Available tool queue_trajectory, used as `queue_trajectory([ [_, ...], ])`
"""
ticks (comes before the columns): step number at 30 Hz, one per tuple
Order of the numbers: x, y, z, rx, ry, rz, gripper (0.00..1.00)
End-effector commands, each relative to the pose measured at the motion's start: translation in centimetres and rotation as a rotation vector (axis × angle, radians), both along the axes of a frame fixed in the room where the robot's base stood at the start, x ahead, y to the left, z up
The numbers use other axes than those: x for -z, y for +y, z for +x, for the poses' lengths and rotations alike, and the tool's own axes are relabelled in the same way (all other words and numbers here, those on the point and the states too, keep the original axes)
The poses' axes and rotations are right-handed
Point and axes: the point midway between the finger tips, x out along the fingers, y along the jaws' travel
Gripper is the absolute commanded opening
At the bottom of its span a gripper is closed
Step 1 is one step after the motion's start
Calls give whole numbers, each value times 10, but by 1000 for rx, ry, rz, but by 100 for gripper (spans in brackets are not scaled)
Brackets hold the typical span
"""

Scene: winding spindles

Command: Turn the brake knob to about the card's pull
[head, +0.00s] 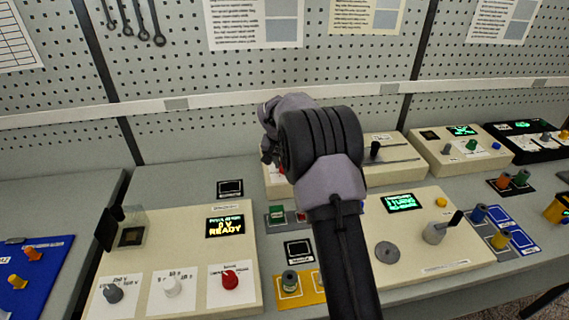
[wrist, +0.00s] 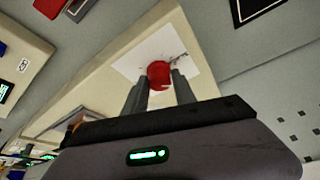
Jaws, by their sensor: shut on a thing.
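A red knob (wrist: 158,74) sits on a white card (wrist: 185,52) fixed to a cream box (wrist: 120,70) in the wrist view. My gripper (wrist: 159,84) has one finger on each side of the knob and is shut on it. The card's print and the knob's pointer are too small and blurred to read. Part of a cream box (head: 275,182) shows behind my arm there.
Right of my arm stands a cream unit with a green display (head: 400,203) and a black-handled crank (head: 436,232). A pegboard wall (head: 240,130) closes the back.

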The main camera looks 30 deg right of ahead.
Motion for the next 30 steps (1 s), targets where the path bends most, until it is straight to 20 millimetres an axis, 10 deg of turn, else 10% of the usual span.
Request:
queue_trajectory([
  [4,0,0,0,0,1,1,0],
  [5,0,0,0,0,1,1,36],
  [8,0,0,0,-1,1,0,54],
  [20,-11,3,-3,-1,1,0,54],
  [30,-110,27,-34,-1,-4,0,54],
])
